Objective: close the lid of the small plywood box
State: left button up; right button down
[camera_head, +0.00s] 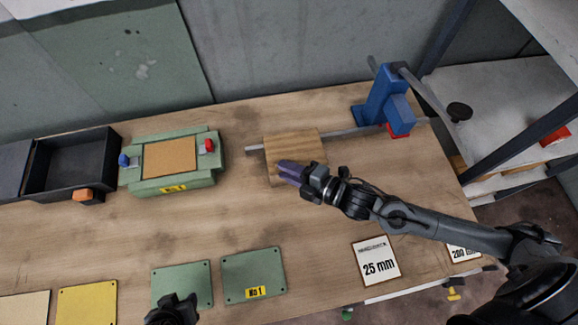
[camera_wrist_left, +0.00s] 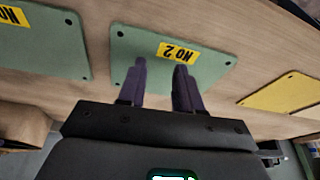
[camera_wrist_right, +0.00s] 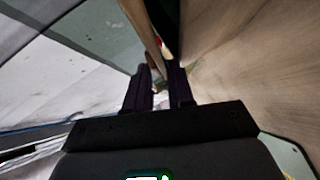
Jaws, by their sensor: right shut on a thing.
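The small plywood box (camera_head: 290,143) is on the wooden table, in front of the blue clamp-like stand. Its lid cannot be told clearly from its body in the head view. My right gripper (camera_head: 290,170) is at the box's near edge, its purple fingers overlapping it. In the right wrist view, a thin wooden panel (camera_wrist_right: 143,28) runs down to the fingertips of my right gripper (camera_wrist_right: 158,75), which is shut on it. It looks like the lid. My left gripper (camera_wrist_left: 160,80) is open and empty above a green plate marked NO 2 (camera_wrist_left: 205,68).
A green fixture (camera_head: 168,158) with a cork-coloured top and a dark open bin (camera_head: 70,162) stand left of the box. The blue stand (camera_head: 385,98) is behind it to the right. A 25 mm card (camera_head: 376,262) lies in front. The table between is clear.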

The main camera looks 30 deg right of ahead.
jog(key=shift+s+d+f, duration=0.1)
jog(key=shift+d+f, duration=0.05)
jog(key=shift+f, duration=0.35)
jog(key=c, duration=1.2)
grip_release()
jog(key=shift+c, duration=0.2)
jog(key=shift+r, duration=0.1)
